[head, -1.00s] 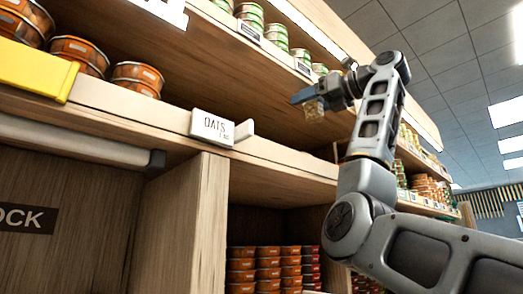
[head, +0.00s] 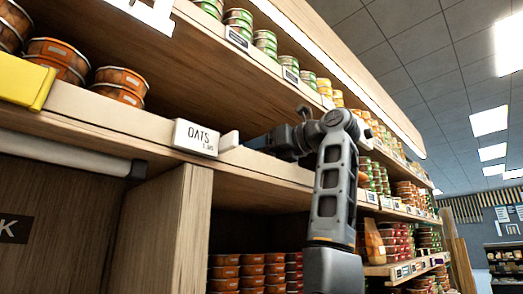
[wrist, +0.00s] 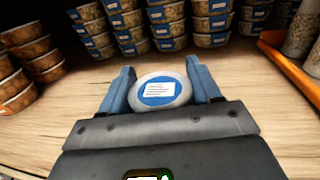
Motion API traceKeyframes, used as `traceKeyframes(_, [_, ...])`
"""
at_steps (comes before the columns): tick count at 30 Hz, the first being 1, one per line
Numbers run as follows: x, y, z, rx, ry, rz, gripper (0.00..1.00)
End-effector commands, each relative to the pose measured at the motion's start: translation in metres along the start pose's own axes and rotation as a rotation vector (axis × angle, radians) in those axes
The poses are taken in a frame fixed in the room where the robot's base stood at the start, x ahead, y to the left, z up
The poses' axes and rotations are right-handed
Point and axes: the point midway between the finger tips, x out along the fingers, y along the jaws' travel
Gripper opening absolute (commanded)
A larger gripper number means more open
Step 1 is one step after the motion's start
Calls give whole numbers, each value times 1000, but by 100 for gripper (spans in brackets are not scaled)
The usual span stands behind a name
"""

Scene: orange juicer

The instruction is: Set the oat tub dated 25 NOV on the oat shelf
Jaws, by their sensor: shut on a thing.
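My gripper (wrist: 158,68) is shut on a round tub (wrist: 160,92) with a pale lid and a blue label. The tub is between the two blue fingers, its lid facing the wrist camera; the print is too small to read. In the head view my gripper (head: 272,141) is over the shelf board, just right of the white OATS sign (head: 196,137), and the tub is hidden there. The oat shelf (wrist: 60,100) has bare wood around the gripper in the wrist view. I cannot tell whether the tub touches the board.
Stacks of blue-labelled tubs (wrist: 165,27) stand behind the held tub. Brown tubs (wrist: 22,75) stand at the left. An orange divider (wrist: 290,60) with jars beyond it is at the right. In the head view, green tubs (head: 238,20) line the shelf above.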

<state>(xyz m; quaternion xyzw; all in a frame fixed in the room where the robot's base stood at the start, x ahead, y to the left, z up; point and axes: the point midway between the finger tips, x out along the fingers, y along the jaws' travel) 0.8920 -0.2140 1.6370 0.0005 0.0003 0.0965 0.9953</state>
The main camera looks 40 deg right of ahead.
Motion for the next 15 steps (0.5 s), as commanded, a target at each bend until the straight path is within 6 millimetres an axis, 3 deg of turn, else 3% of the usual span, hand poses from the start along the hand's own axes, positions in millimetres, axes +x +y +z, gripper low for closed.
traceKeyframes(10, [0, 0, -3, 0, 0, 0, 32])
traceKeyframes(11, [0, 0, -3, -1, 0, 0, 63])
traceKeyframes(15, [0, 0, -2, -1, 0, 0, 77])
